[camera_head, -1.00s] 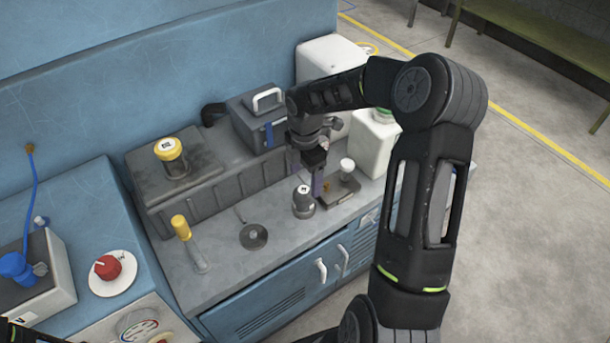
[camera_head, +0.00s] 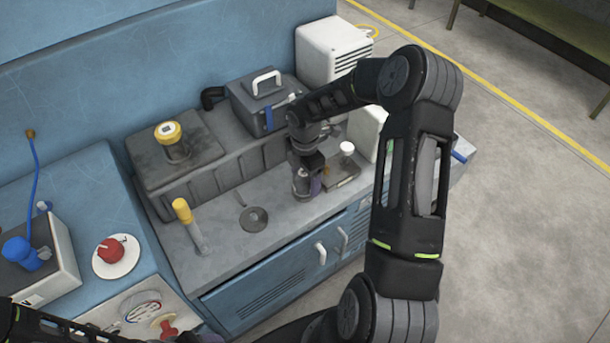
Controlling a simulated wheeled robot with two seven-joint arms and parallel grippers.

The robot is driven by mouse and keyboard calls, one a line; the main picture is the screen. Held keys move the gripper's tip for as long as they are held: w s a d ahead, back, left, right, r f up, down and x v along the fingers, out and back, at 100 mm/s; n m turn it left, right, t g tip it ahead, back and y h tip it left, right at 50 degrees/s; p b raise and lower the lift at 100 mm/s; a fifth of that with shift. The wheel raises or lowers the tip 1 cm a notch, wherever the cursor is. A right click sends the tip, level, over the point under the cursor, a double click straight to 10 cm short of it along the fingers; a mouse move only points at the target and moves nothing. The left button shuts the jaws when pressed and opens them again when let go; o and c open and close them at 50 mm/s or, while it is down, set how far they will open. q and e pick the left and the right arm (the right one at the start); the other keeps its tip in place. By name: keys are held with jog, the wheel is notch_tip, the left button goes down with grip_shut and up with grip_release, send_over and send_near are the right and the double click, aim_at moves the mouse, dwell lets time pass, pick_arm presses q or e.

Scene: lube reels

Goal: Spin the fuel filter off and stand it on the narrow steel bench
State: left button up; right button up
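A small dark canister with a pale band (camera_head: 301,184) stands upright on the grey worktop (camera_head: 222,262). I cannot tell if it is the fuel filter. A yellow-capped dark cylinder (camera_head: 172,143) stands on the raised grey block at the left and could also be it. My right gripper (camera_head: 306,184) points down over the small canister, with a finger beside its right side. Whether the fingers press on it is hidden. My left arm (camera_head: 70,328) shows at the bottom left edge.
A yellow-handled tool (camera_head: 188,222) and a round dark disc (camera_head: 253,219) lie on the worktop. A small plate with a white-capped item (camera_head: 346,149) is right of the canister. A grey box with handle (camera_head: 262,100) stands behind. A green bench (camera_head: 560,45) stands across the open floor.

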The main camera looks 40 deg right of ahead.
jog(key=c, duration=1.6)
jog(key=shift+o, duration=0.2)
jog(key=n+p, duration=0.1)
jog(key=n, duration=0.1)
jog(key=shift+r+n+p, duration=0.25)
jog(key=shift+n+p, duration=0.1)
jog(key=shift+n, duration=0.05)
jog(key=shift+w+n+p, duration=0.1)
jog(key=shift+n+p, duration=0.2)
jog(key=shift+n, duration=0.4)
jog(key=shift+f+n, duration=0.25)
jog(key=shift+n, duration=0.25)
jog(key=shift+r+n+p, duration=0.2)
jog(key=shift+n+p, duration=0.5)
jog(key=shift+n, duration=0.3)
jog(key=shift+w+f+n, duration=0.1)
jog(key=shift+f+n, duration=0.1)
jog(key=shift+n, duration=0.1)
jog(key=shift+r+p, duration=0.8)
jog(key=shift+r, duration=0.5)
jog(key=shift+r, duration=0.1)
